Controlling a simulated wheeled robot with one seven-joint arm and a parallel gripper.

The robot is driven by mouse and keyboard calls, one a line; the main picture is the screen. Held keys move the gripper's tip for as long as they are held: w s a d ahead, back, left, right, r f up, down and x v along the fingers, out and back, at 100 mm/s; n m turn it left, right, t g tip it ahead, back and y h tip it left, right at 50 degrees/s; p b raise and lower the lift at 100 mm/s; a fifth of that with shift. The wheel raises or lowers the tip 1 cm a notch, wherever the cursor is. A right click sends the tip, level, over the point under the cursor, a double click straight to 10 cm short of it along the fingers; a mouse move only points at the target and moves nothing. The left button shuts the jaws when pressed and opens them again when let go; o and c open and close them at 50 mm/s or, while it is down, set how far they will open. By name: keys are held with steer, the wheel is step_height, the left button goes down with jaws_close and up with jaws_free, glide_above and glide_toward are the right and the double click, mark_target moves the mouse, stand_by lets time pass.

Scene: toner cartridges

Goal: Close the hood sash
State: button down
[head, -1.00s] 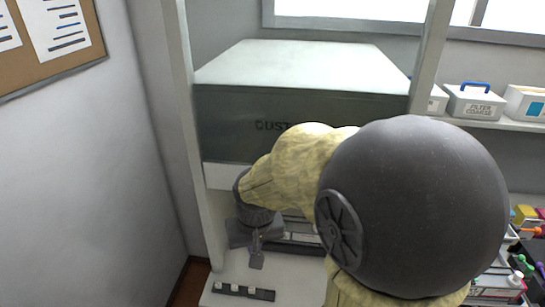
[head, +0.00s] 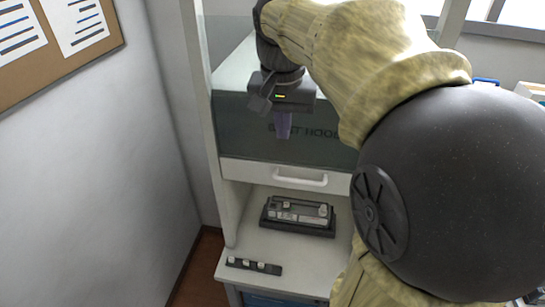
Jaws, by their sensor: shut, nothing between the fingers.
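The dust hood (head: 235,85) stands against the wall, with a dark front marked with partly hidden lettering. Its sash is a see-through pane over a white bottom rail (head: 240,172) with a white bar handle (head: 301,181). The sash is raised, with an open gap between the rail and the worktop. My gripper (head: 283,132) is shut and empty, pointing down above the handle and apart from it in the picture. I cannot tell its depth from the pane. My arm hides the hood's right side.
A dark toner cartridge (head: 298,212) sits on a dark stand inside the hood. A wall (head: 120,170) closes off the left side.

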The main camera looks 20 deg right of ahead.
steer(key=p, duration=0.3)
glide_toward(283, 170)
steer(key=f, duration=0.2)
steer(key=s+f, duration=0.1)
steer(key=f, duration=0.1)
steer(key=s+f, duration=0.1)
steer(key=f, duration=0.1)
steer(key=shift+a, duration=0.3)
step_height(283, 170, down, 35)
steer(key=b, duration=2.6)
steer(key=shift+r, duration=0.1)
steer(key=shift+f+b, duration=0.3)
steer(key=shift+f, duration=0.1)
steer(key=shift+s+f, duration=0.1)
steer(key=shift+s, duration=0.1)
